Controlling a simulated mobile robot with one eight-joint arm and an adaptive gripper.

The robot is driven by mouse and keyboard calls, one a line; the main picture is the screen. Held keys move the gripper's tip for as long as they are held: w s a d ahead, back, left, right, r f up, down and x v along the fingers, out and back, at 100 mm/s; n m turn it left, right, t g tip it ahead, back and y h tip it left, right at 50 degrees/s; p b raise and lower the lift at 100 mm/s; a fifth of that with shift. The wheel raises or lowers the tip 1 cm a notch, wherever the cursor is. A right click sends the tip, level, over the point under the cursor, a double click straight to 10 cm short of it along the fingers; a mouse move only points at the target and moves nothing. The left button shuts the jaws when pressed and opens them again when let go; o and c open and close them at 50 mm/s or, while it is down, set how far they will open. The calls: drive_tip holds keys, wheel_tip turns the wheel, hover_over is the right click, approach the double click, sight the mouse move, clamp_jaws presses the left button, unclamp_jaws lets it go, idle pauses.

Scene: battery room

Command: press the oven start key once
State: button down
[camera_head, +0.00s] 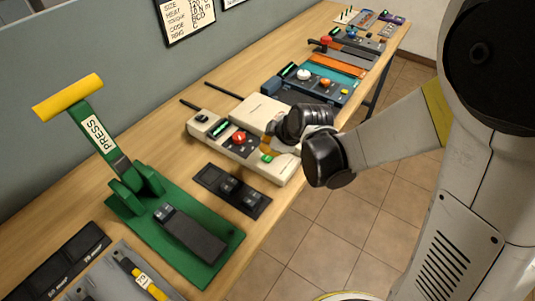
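A beige unit (272,173), which looks like the oven, sits on the wooden bench near its right edge. It has a raised beige block, a red knob (239,138), a lit green display (220,128) and a small green key (267,157) toward its front right; I cannot read any label on the key.
A green press (183,236) with a raised yellow handle (68,98) stands to the left. A dark block (232,190) lies between it and the unit. A blue-grey device (312,86) and other tools stand behind. The floor at right is clear.

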drive_tip(key=shift+r+p, duration=1.1)
drive_tip(key=shift+r, duration=0.7)
drive_tip(key=shift+s+d+r, duration=0.1)
drive_tip(key=shift+d+r, duration=0.15)
drive_tip(key=s+d+r+m+h, duration=0.2)
drive_tip(key=s+d+r+m, duration=0.3)
drive_tip(key=s+d+m, duration=0.2)
drive_tip(key=s+d+r+m+t+h+b, duration=0.1)
drive_tip(key=s+d+r+m+h, duration=0.1)
drive_tip(key=s+d+r+m, duration=0.3)
drive_tip(key=s+d+m, duration=0.3)
drive_tip(key=s, duration=0.3)
drive_tip(key=shift+s+d+r, duration=0.15)
drive_tip(key=shift+s+r, duration=0.05)
drive_tip(key=shift+s, duration=0.2)
